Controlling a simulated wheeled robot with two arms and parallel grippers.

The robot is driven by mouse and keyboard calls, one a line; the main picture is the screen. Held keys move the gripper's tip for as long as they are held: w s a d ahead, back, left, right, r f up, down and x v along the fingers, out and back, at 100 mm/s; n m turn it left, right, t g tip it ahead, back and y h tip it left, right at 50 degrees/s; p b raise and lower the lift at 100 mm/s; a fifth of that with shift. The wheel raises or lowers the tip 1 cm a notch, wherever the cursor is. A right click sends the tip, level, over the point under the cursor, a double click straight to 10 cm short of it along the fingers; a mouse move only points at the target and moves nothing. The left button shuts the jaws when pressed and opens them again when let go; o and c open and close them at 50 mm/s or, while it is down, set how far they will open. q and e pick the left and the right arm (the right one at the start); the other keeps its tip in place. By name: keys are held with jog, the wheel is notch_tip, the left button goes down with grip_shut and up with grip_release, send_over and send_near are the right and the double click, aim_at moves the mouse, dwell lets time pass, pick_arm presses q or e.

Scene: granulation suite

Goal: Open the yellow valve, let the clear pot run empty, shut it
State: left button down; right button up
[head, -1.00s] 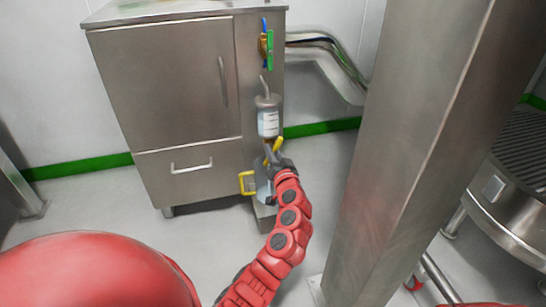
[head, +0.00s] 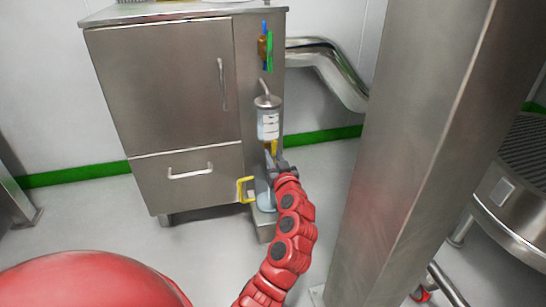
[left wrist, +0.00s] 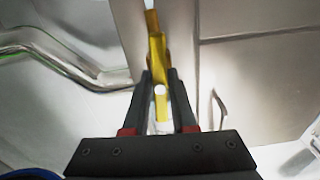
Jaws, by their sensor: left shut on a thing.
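The clear pot (head: 268,122) with a grey lid and pale label hangs upright on the narrow right part of the steel cabinet's front. Below it is the yellow valve (head: 274,147), partly hidden by my left gripper (head: 278,165). In the left wrist view the valve's yellow handle (left wrist: 157,50) runs between the fingers of my left gripper (left wrist: 160,84), which is shut on it. A clear jug (head: 265,197) with a yellow handle (head: 245,189) stands below, partly behind my arm. I cannot tell the pot's liquid level. My right gripper is out of view.
The steel cabinet (head: 165,90) has a door and a drawer. Green and blue tools (head: 267,48) hang above the pot. A thick steel post (head: 405,150) stands close on the right, with a round steel machine (head: 515,205) beyond. The floor in front is clear.

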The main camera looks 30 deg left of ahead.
pick_arm(q)
jog(key=c, duration=0.7)
grip_release()
jog(key=shift+s+d, duration=0.1)
jog(key=shift+d, duration=0.1)
jog(key=p+v, duration=0.6)
jog(key=v, duration=1.1)
jog(key=shift+s+a, duration=0.1)
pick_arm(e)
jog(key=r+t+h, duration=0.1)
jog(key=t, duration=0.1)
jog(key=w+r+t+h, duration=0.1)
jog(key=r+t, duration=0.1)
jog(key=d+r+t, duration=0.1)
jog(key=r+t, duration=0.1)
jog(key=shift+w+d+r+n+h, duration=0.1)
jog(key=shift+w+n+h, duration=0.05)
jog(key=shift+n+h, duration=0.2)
